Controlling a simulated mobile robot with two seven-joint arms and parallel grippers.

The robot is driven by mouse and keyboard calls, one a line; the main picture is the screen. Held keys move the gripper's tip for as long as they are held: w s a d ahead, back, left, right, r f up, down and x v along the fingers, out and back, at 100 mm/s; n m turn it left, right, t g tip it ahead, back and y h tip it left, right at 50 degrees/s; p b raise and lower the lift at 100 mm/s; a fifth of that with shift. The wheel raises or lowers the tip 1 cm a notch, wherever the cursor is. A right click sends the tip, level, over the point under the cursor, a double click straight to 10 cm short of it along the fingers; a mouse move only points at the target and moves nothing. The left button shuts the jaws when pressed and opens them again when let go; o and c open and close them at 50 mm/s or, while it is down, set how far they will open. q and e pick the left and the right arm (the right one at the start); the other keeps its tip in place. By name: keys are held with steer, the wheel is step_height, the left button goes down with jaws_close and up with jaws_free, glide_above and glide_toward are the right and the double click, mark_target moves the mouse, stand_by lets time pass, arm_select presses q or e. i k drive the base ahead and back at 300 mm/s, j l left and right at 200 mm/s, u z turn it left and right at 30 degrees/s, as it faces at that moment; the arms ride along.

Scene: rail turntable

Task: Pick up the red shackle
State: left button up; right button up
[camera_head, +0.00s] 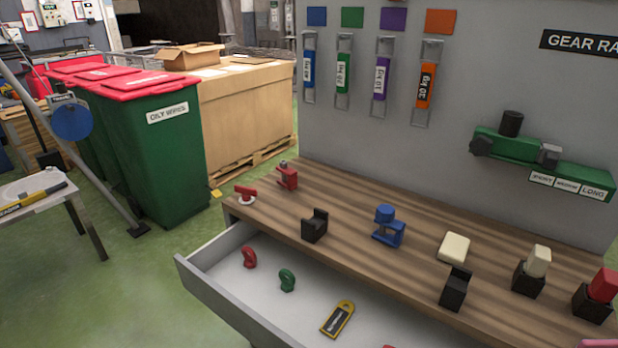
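A red shackle (249,257) lies in the open drawer (207,294) below the wooden bench top, near the drawer's left back corner. A green shackle (287,280) lies to its right and a little nearer. Neither of my grippers shows in the head view. Nothing covers the red shackle.
A yellow and black item (338,319) lies in the drawer. The bench top (364,217) holds a red clamp-like piece (287,177), a blue piece (387,226), black holders and a cream block (453,248). Green bins (165,160) stand left, with clear floor before the drawer.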

mark_target(291, 183)
steer(key=j+z, duration=0.15)
steer(key=z, duration=0.2)
steer(key=i+j+z, duration=0.1)
steer(key=z, duration=0.25)
steer(key=j+z, duration=0.25)
steer(key=z, duration=0.15)
steer(key=j+z, duration=0.4)
steer(key=j, duration=0.45)
steer(key=k+j, duration=0.1)
steer(key=j, duration=0.4)
steer(key=k+j+z, duration=0.1)
steer(key=j, duration=0.4)
